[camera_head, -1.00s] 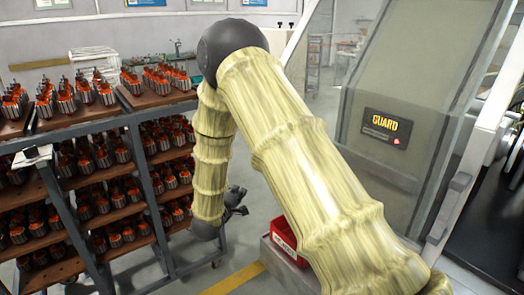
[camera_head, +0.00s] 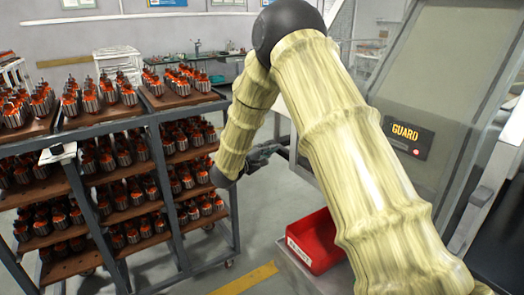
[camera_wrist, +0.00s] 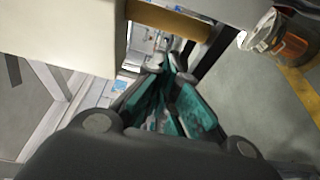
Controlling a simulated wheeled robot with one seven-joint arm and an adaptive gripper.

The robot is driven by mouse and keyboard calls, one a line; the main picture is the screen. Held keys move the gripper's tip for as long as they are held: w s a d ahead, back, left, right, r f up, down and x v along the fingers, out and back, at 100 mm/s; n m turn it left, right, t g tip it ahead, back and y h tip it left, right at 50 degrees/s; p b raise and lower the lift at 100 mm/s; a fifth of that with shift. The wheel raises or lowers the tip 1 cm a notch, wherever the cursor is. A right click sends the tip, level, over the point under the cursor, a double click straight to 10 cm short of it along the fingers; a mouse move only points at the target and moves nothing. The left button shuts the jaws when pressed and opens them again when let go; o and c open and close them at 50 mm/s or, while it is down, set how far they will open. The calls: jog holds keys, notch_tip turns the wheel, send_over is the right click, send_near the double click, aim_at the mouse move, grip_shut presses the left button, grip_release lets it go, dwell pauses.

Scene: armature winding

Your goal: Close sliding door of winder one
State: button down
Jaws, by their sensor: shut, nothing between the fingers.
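The winder's door is a grey, see-through panel (camera_head: 435,60) with a black GUARD sign (camera_head: 408,136), at the right of the head view. My arm crosses in front of its left and lower parts, so I cannot tell how far it stands open. My gripper (camera_head: 270,150) is left of the panel, beyond my arm, pointing right. It is shut and empty. In the wrist view its teal-padded fingers (camera_wrist: 170,68) come together near a pale block (camera_wrist: 70,35) and a yellowish bar (camera_wrist: 168,18). I cannot tell whether they touch anything.
A rack (camera_head: 160,120) of orange-and-silver armatures fills the left. A red bin (camera_head: 318,240) sits below my arm at the right. Light machine framing (camera_head: 490,190) stands at the right edge. Grey floor with a yellow stripe (camera_head: 245,279) lies between rack and bin.

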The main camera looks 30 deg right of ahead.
jog(key=s+d+p, duration=0.2)
jog(key=d, duration=0.1)
jog(key=shift+s+d, duration=0.1)
jog(key=shift+s, duration=0.25)
dwell(0.3)
